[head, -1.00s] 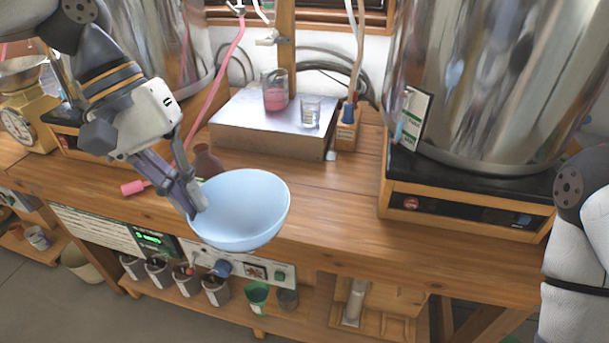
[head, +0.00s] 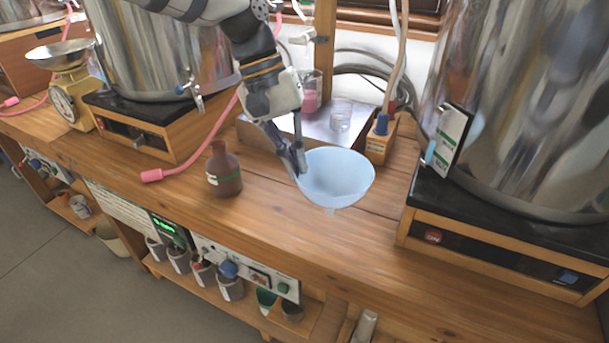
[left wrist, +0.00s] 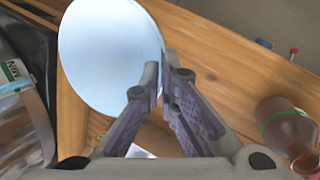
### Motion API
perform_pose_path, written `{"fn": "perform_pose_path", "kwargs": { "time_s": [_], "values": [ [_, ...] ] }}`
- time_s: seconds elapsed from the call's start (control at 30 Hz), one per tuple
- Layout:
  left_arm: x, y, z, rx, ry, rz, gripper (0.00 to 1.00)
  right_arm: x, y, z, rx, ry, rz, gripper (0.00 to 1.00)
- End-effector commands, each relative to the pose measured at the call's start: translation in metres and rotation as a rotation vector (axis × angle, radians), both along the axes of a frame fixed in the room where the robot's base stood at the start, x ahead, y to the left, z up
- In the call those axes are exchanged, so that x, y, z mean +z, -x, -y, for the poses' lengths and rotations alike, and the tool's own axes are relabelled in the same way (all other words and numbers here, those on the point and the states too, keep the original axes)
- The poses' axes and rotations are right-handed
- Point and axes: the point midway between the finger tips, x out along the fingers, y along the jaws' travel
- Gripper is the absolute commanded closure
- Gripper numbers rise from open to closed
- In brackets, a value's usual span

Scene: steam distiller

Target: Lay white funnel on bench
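The white funnel (head: 338,178) looks pale blue-white, a wide bowl with a short spout below. It is over the bench (head: 290,225) in the middle of the head view, its mouth tilted upward. My left gripper (head: 301,170) is shut on the funnel's left rim. In the left wrist view the funnel (left wrist: 108,55) fills the upper left, with its rim at the fingertips (left wrist: 163,95). The spout's end seems to hang above the bench top, but contact is hard to tell. My right gripper is not in view.
A brown bottle (head: 223,170) stands left of the funnel, near a pink hose end (head: 152,175). A metal platform (head: 270,130) with a beaker and a glass (head: 340,115) is behind. A large steel vessel (head: 530,110) stands right. Bench in front of the funnel is clear.

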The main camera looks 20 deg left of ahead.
Motion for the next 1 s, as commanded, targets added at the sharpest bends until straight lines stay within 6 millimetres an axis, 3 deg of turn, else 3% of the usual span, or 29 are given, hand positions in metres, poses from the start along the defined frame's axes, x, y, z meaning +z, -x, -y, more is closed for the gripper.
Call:
{"fn": "perform_pose_path", "kwargs": {
  "time_s": [0.03,0.17,0.4,0.73,0.87,1.0],
  "values": [
    [-0.014,-0.006,0.0,0.0,0.0,-0.011,1.0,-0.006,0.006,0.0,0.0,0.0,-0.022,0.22],
    [-0.02,-0.014,0.001,0.0,0.001,-0.004,1.0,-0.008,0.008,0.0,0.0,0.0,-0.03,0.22],
    [-0.054,-0.02,0.001,0.0,0.001,0.0,1.0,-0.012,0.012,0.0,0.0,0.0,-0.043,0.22],
    [-0.056,-0.02,0.001,0.0,0.0,0.003,1.0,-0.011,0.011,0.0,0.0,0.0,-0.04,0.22],
    [-0.056,-0.02,0.001,-0.001,0.0,0.004,0.75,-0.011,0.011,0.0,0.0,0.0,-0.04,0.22],
    [-0.056,-0.02,0.001,0.0,0.0,0.003,0.75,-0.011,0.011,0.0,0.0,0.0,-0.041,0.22]
  ]
}}
